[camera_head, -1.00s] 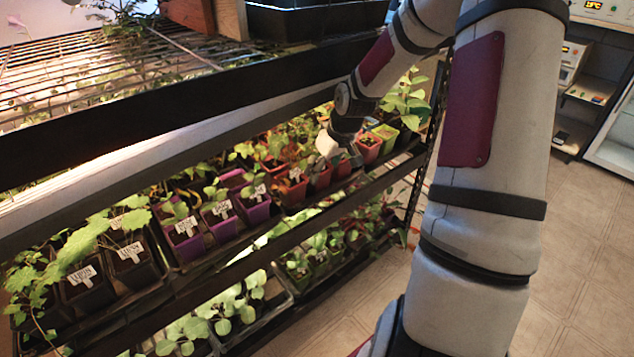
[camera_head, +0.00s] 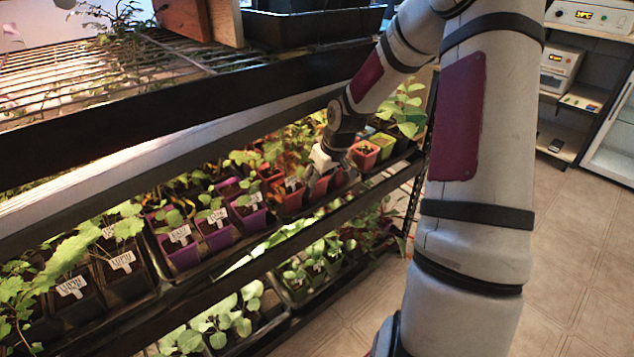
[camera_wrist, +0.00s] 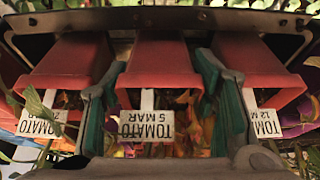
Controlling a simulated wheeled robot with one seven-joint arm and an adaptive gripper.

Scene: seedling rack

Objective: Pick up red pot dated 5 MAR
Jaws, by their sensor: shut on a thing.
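The red pot labelled TOMATO 5 MAR (camera_wrist: 155,62) is in the middle of the wrist view, in a row of red pots. Its white label (camera_wrist: 146,125) shows between my fingers. My gripper (camera_wrist: 160,98) has one greenish finger on each side of this pot and is shut on it. In the head view my gripper (camera_head: 322,160) is over the red pots on the middle shelf; its fingertips are hard to make out there. The pot still appears in line with its neighbours. I cannot tell whether it is off the tray.
Red TOMATO pots stand close on the left (camera_wrist: 66,65) and right (camera_wrist: 250,72) of the held one. A dark tray rim (camera_wrist: 160,18) runs behind them. Purple pots (camera_head: 216,236) stand to the left. The upper shelf's dark edge (camera_head: 190,92) lies above the row.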

